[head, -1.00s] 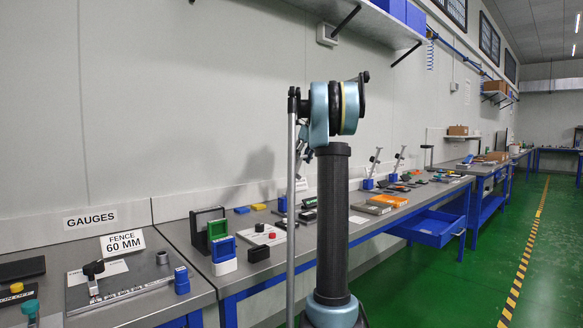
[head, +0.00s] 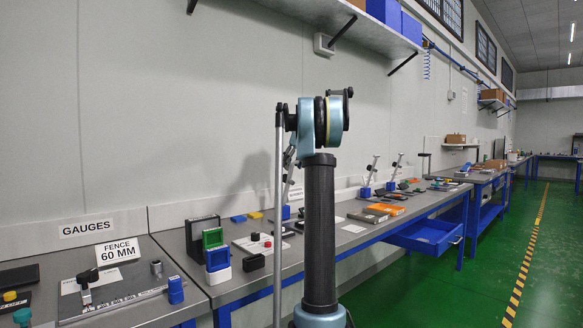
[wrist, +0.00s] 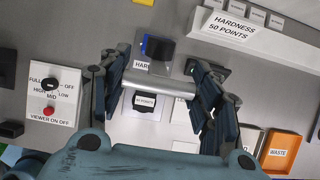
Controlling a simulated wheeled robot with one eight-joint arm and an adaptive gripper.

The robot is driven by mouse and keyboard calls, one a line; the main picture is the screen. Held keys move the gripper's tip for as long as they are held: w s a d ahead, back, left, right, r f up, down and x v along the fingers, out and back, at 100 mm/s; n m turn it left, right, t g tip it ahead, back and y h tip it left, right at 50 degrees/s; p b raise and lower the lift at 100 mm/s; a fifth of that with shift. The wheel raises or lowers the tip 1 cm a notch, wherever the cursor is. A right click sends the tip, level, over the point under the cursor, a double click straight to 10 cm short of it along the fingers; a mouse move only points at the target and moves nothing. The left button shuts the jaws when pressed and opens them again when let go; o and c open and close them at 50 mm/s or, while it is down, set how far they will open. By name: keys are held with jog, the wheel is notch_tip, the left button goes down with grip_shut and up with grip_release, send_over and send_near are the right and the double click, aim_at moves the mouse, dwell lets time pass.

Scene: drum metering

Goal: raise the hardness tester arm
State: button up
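In the wrist view, a bare silver cylinder (wrist: 160,83) lies crosswise between the two fingers of my gripper (wrist: 160,80). It seems to be part of the hardness tester, but I cannot tell for sure. A black block (wrist: 160,50) with a blue edge is just beyond it, beside a partly covered label beginning "HARD" (wrist: 143,64). The fingers are spread wide at the cylinder's two ends; whether they touch it is unclear. A sign reading "HARDNESS 50 POINTS" (wrist: 232,28) stands at the upper right. In the head view my arm hides the gripper.
In the wrist view, a switch panel (wrist: 52,95) with a black knob and a red button is at left. An orange "WASTE" tray (wrist: 281,150) is at lower right. In the head view, a blue drawer (head: 425,237) sticks out from the bench; the green floor (head: 440,290) is clear.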

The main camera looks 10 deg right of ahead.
jog(key=shift+o, duration=1.2)
jog(key=v, duration=1.2)
